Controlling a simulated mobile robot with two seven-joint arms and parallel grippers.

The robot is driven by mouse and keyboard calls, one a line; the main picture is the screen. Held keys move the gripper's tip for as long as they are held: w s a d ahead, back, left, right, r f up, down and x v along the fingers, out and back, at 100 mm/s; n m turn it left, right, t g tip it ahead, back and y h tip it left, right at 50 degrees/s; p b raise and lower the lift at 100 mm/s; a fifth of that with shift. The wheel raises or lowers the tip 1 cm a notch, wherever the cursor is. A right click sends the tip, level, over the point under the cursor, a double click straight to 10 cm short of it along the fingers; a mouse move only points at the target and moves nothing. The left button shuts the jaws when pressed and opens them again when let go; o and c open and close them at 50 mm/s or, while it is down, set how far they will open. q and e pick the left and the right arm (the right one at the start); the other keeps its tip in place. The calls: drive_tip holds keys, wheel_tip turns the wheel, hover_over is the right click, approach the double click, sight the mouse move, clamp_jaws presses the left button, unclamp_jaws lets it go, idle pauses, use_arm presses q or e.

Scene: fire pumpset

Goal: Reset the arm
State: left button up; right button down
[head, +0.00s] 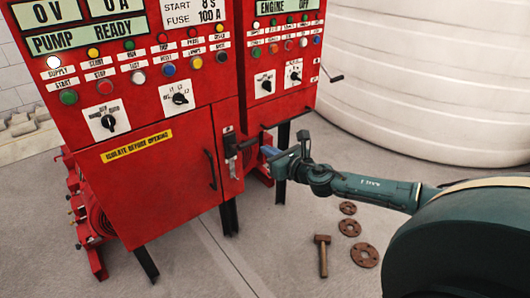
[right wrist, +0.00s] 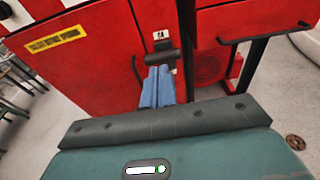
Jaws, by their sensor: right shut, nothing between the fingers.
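My right arm reaches in from the right in the head view. Its gripper (head: 268,151) is shut and empty, in front of the red pump cabinet (head: 165,205) and close to the black lever switch (head: 230,150) on its narrow side panel. In the right wrist view the blue fingers (right wrist: 158,87) are together, pointing toward the cabinet's lever (right wrist: 162,58). Whether the fingertips touch the lever or stand apart from it, I cannot tell. My left gripper is in neither view.
A second red panel (head: 285,80) adjoins at the right, with a crank handle (head: 333,78). A hammer (head: 322,255) and rusty flanges (head: 364,255) lie on the grey floor below my arm. A white tank (head: 430,90) stands behind.

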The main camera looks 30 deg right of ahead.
drive_tip(key=shift+s, duration=0.1)
idle(0.5)
drive_tip(key=s+a+f+m+g+y, duration=0.1)
drive_tip(key=s+a+f+m, duration=0.4)
drive_tip(key=a+f+m, duration=0.15)
drive_tip(key=s+a+f+m+g+y, duration=0.1)
drive_tip(key=s+a+f+m+g, duration=0.1)
drive_tip(key=s+a+f+m, duration=0.45)
drive_tip(key=s+a+f+m+g, duration=0.1)
drive_tip(key=s+a+m, duration=0.4)
drive_tip(key=m, duration=0.5)
drive_tip(key=s+a+f+m+g+p, duration=0.1)
drive_tip(key=s+a+m, duration=0.4)
drive_tip(key=s+m, duration=0.5)
drive_tip(key=shift+a+f+m+g, duration=0.15)
drive_tip(key=shift+f+m+g, duration=0.15)
drive_tip(key=shift+m, duration=0.2)
drive_tip(key=shift+s, duration=0.1)
